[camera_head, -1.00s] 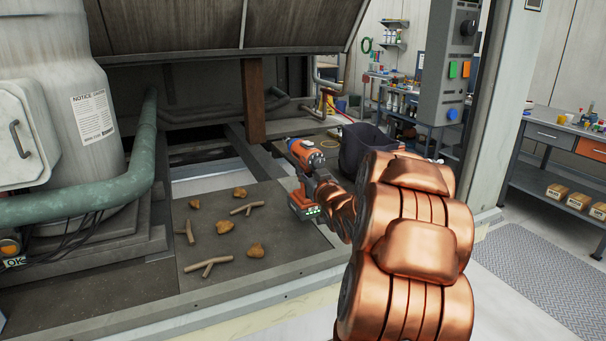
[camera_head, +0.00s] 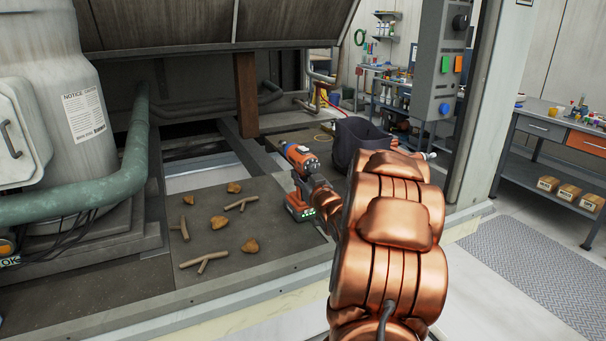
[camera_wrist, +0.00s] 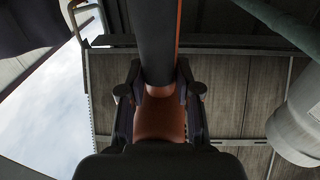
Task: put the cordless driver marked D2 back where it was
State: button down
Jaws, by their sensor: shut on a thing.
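An orange and dark cordless driver (camera_head: 301,160) is held upright just above or on the dark platform (camera_head: 265,225), at the platform's right part; I cannot tell if its base touches. Its battery base (camera_head: 299,206) shows small green lights. No D2 mark is readable. My gripper (camera_wrist: 158,100) is shut on the driver's handle, seen close up in the wrist view with a finger on each side. In the head view, my copper arm hides most of the gripper and part of the driver.
Several sticks and brown lumps, such as one lump (camera_head: 250,245), lie on the platform left of the driver. A dark open bag (camera_head: 357,143) stands behind my arm. A green pipe (camera_head: 90,195) and a post (camera_head: 246,95) stand left and behind. An opening (camera_head: 205,177) lies behind the platform.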

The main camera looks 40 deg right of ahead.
jog(key=shift+r, duration=0.1)
jog(key=c, duration=0.8)
grip_release()
jog(key=shift+s, duration=0.3)
jog(key=b+v, duration=0.5)
jog(key=v, duration=0.6)
jog(key=shift+s+a, duration=0.2)
